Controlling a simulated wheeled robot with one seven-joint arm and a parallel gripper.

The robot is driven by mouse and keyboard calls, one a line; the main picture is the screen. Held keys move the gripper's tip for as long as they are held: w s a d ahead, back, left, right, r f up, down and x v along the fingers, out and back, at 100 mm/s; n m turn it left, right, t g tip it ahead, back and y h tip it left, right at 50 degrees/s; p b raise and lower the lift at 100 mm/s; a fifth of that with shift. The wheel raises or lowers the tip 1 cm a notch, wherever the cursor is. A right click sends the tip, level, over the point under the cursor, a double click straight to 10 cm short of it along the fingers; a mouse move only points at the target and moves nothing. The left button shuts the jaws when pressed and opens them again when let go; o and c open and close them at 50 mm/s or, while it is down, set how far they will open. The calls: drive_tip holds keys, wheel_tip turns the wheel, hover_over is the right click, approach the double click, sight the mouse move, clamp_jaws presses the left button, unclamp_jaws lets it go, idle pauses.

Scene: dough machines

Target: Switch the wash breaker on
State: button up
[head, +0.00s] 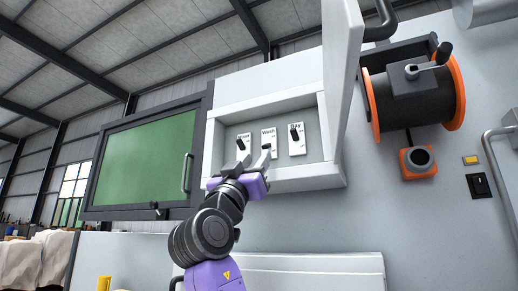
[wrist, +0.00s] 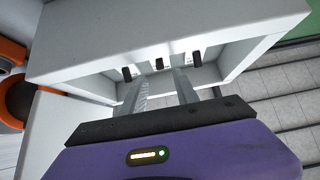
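The white breaker box (head: 215,165) is open and holds three breakers in a row. The wash breaker (head: 268,133) is the middle one, labelled "Wash"; a finger of my gripper (head: 247,160) partly covers it in the head view. In the wrist view the wash breaker's dark lever (wrist: 159,64) shows between and beyond my fingertips. My gripper (wrist: 160,84) is open and empty, its fingers reaching into the box from below. I see no clear contact with the lever. I cannot tell which way the wash lever is set.
The left breaker (head: 241,144) and the "Bay" breaker (head: 296,138) stand close on either side. The box door (head: 341,65) hangs open on the right. A dark-framed green panel (head: 145,155) is at the left. A black reel with orange rims (head: 410,100) is on the right wall.

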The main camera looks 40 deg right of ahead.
sight(264, 147)
drive_tip(key=p+x, duration=0.2)
drive_tip(key=x, duration=0.5)
clamp_jaws()
